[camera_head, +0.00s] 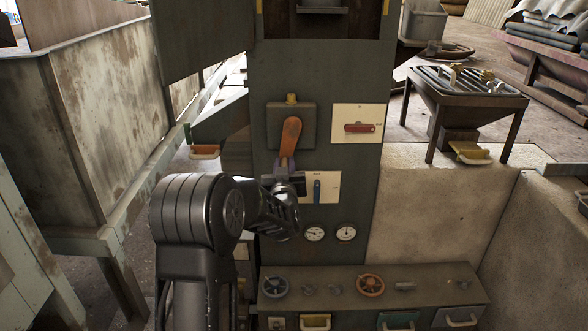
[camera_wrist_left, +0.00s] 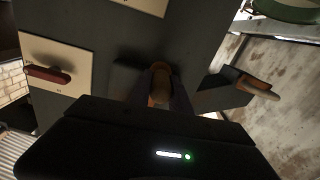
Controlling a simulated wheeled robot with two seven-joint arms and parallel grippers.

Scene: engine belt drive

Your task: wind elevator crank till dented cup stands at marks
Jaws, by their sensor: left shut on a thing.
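The crank (camera_head: 291,131) has an orange arm and hangs down from a grey box with a yellow top on the dark green panel. My left gripper (camera_head: 287,167) is shut at its lower end. In the left wrist view, my left gripper (camera_wrist_left: 161,92) has an orange-brown crank handle (camera_wrist_left: 160,84) between its fingers. My right gripper is out of view.
A red switch (camera_head: 360,127) and a blue switch (camera_head: 317,190) sit on pale plates close to my gripper. Two gauges (camera_head: 314,234) are below. A ledge with valve wheels (camera_head: 370,285) runs along the bottom. A rusty bin wall (camera_head: 110,130) stands at the left.

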